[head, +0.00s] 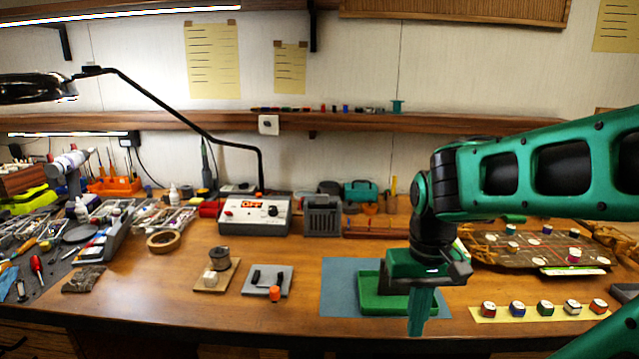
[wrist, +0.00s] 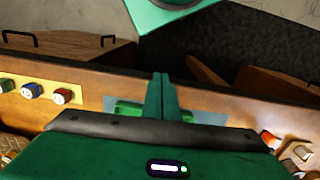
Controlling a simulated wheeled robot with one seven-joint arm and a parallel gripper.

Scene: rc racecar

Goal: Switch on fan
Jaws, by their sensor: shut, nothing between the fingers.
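A dark grey slatted box (head: 322,216) stands at the back middle of the bench and looks like the fan; I cannot make out its switch. A white wall box with a dark knob or button (head: 268,124) sits on the shelf edge above it. My gripper (head: 421,314) points down at the front of the bench, over the green tray, right of and well apart from the grey box. Its fingers are together and empty. The closed fingers also show in the wrist view (wrist: 162,95). The grey box does not show there.
A station reading OFF (head: 254,214) stands left of the grey box. A lamp arm (head: 180,108) reaches over the left side. A green tray (head: 372,300) lies on a blue mat (head: 338,287). The bench centre is fairly clear.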

